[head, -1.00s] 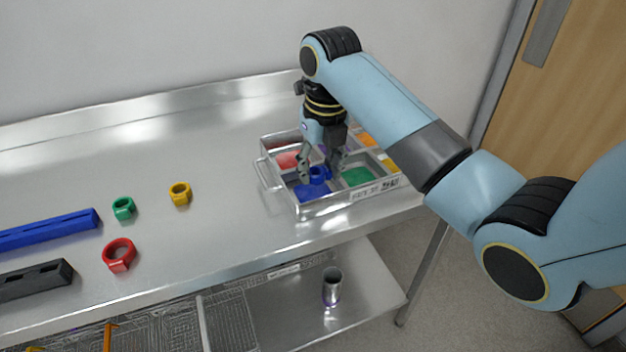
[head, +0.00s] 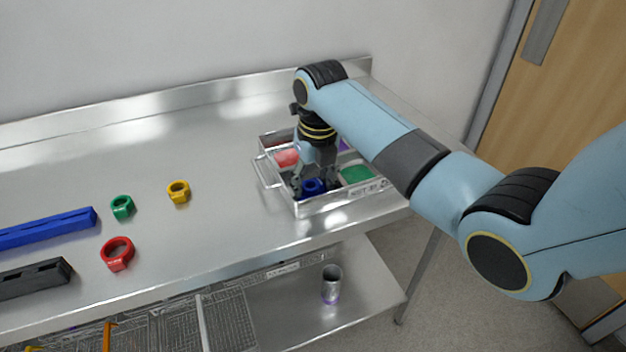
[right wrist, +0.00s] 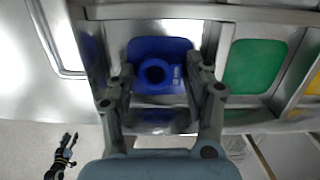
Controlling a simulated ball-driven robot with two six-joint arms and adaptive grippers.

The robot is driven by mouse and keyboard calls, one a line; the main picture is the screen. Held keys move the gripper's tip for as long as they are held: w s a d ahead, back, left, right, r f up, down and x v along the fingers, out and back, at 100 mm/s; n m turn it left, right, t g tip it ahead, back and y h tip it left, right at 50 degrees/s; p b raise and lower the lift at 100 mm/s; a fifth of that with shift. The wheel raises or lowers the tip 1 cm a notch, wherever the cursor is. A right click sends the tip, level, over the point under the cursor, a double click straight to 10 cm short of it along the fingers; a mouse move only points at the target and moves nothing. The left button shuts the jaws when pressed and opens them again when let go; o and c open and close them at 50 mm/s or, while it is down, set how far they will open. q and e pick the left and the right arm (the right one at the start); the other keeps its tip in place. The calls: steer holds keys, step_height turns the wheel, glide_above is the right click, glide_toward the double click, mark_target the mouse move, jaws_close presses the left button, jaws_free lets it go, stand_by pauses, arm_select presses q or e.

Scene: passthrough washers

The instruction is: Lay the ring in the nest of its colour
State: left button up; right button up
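The blue ring (head: 312,187) lies in the blue nest of the metal tray; it also shows in the right wrist view (right wrist: 155,73). The blue nest (right wrist: 160,45) shows around and behind it. My right gripper (head: 314,184) is low over this nest, its fingers on either side of the ring. In the right wrist view the fingertips (right wrist: 159,72) look spread, with a narrow gap to the ring.
The tray (head: 340,205) also has a red nest (head: 287,157) and a green nest (head: 356,174). Green (head: 122,207), yellow (head: 178,191) and red (head: 117,253) rings lie on the table at left, near a blue bar (head: 45,228) and a black bar (head: 35,277). The table's middle is clear.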

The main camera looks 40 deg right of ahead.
steer(key=shift+r, duration=0.15)
steer(key=shift+r, duration=0.3)
step_height(320, 180, up, 11)
steer(key=s, duration=0.1)
steer(key=shift+s+r, duration=0.2)
steer(key=shift+s, duration=0.05)
steer(key=shift+a, duration=0.1)
